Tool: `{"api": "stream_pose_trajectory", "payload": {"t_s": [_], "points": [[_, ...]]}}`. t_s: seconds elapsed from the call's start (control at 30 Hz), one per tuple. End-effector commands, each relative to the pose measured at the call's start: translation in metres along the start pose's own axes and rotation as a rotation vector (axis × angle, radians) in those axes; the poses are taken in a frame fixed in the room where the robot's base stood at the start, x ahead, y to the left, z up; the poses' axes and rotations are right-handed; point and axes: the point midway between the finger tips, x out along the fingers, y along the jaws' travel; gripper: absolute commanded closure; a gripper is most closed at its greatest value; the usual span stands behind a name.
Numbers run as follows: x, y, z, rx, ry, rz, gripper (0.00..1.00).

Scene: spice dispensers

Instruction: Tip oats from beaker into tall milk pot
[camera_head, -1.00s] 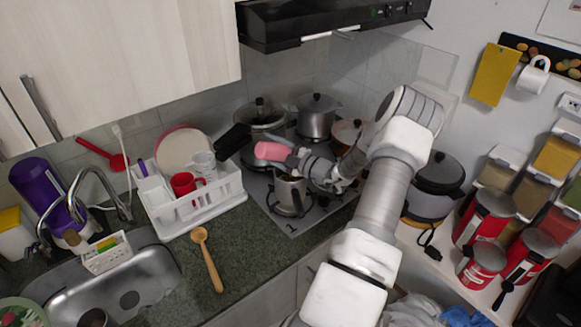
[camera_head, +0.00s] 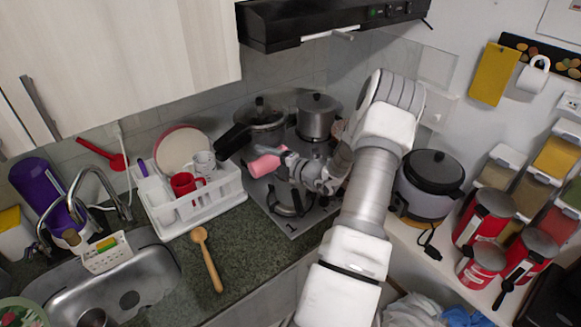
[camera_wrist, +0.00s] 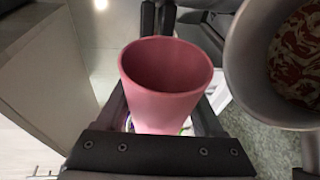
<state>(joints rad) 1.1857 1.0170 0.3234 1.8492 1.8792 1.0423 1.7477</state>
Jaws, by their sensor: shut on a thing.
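The pink beaker (camera_head: 265,165) lies tilted in my gripper (camera_head: 284,160), above the front part of the stove. In the wrist view the beaker (camera_wrist: 163,98) is between the fingers of my gripper (camera_wrist: 165,120), its mouth in view. Its visible inner wall is bare pink, and no oats can be made out. A grey round-rimmed vessel (camera_wrist: 250,92) is close at the right of the wrist view, with a red and white pattern inside. I cannot tell whether it is the milk pot. In the head view the front burner (camera_head: 288,203) shows without a pot clearly standing on it.
A pressure cooker (camera_head: 262,120) and a lidded silver pot (camera_head: 318,118) stand at the back of the stove. A white dish rack (camera_head: 190,208) is to the left. A wooden spoon (camera_head: 207,262) lies on the counter. A lidded cooker (camera_head: 432,178) stands at the right.

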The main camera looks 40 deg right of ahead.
Motion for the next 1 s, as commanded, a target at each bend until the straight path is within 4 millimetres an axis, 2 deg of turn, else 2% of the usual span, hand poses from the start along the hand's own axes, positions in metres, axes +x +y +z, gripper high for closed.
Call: {"api": "stream_pose_trajectory", "payload": {"t_s": [0.17, 0.4, 0.57, 0.97, 1.0], "points": [[0.003, -0.01, -0.003, -0.108, -0.015, -0.033, 0.9], [0.01, -0.019, -0.02, -0.256, -0.039, -0.078, 0.9], [0.011, -0.027, -0.019, -0.38, -0.061, -0.116, 0.9], [0.007, -0.014, -0.015, -0.681, -0.112, -0.208, 0.9], [0.008, -0.018, -0.015, -0.694, -0.113, -0.213, 0.9]]}}
